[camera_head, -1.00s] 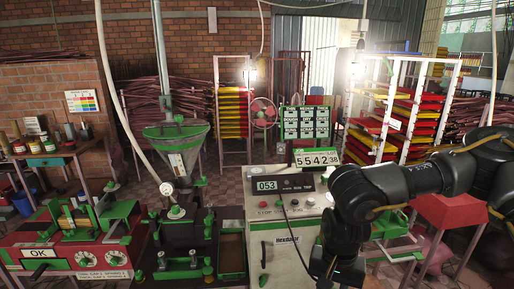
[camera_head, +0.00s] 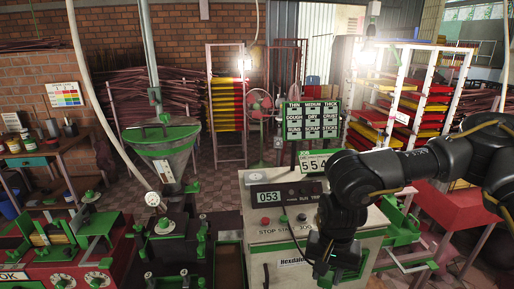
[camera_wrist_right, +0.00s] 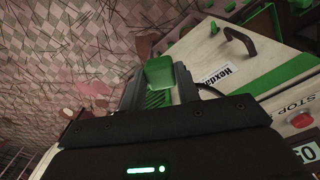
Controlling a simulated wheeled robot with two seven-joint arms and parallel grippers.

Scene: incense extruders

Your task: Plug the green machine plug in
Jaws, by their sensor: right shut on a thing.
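My right gripper (camera_head: 322,268) is low in front of the right part of the cream and green machine cabinet (camera_head: 262,238) marked "Hexdale". In the right wrist view the gripper (camera_wrist_right: 160,88) is shut on a green plug (camera_wrist_right: 160,72), whose green body shows between the two fingers. A black cord (camera_head: 294,236) hangs down the cabinet front towards the gripper. A dark cable (camera_wrist_right: 210,90) also shows beside the fingers in the wrist view. The plug's far end and any socket cannot be made out. My left gripper is not in view.
A hopper (camera_head: 165,145) and a red and green machine (camera_head: 70,262) stand to the left. Racks (camera_head: 415,100) with coloured trays stand at the back right.

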